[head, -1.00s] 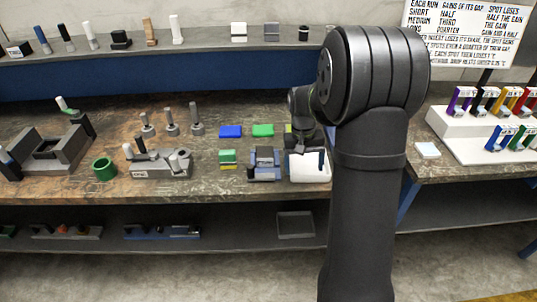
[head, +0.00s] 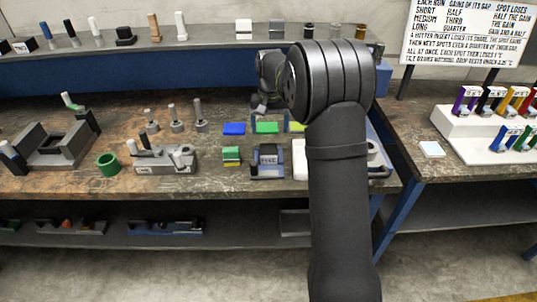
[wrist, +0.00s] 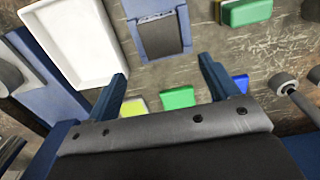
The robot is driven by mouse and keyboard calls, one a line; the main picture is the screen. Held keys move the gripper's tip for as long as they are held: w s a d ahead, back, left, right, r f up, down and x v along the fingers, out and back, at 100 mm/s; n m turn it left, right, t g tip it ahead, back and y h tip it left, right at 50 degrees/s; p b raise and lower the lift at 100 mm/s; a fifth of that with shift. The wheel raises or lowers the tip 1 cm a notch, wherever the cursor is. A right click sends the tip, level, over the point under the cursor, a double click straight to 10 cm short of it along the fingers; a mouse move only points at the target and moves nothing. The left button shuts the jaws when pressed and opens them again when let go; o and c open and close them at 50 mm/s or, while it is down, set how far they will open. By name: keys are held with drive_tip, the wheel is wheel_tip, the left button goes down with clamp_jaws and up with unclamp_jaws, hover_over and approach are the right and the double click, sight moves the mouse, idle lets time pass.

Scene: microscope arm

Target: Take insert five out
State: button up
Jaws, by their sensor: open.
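No part legibly marked five shows in either view, so I cannot tell which one is insert five. My gripper (wrist: 165,78) is open and empty, its two blue fingers apart above the bench. In the head view my gripper (head: 262,108) hangs over the back of the bench, behind the green pad (head: 267,128) and blue pad (head: 234,129). A blue-grey holder with a dark middle and a small white label (head: 268,160) stands in front of these pads; it also shows in the wrist view (wrist: 162,32), beyond the fingers. My arm hides part of the bench.
A white tray (wrist: 78,40) lies beside the holder. A green block (head: 231,154) and grey pegs (head: 173,118) stand to the left. Coloured upright pieces stand on a white stepped rack (head: 462,122) at the right. A shelf (head: 200,43) runs along the back.

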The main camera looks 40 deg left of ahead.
sight(268, 149)
wheel_tip(268, 149, down, 4)
drive_tip(key=shift+r, duration=0.25)
drive_tip(key=shift+s+d+f, duration=0.1)
drive_tip(key=shift+s+f, duration=0.1)
drive_tip(key=shift+f, duration=0.7)
drive_tip(key=shift+s+d+f, duration=0.1)
drive_tip(key=shift+s+f, duration=0.05)
drive_tip(key=shift+f, duration=0.75)
drive_tip(key=shift+s+f, duration=0.2)
drive_tip(key=shift+f, duration=0.7)
drive_tip(key=shift+c, duration=0.4)
clamp_jaws()
drive_tip(key=shift+r, duration=0.15)
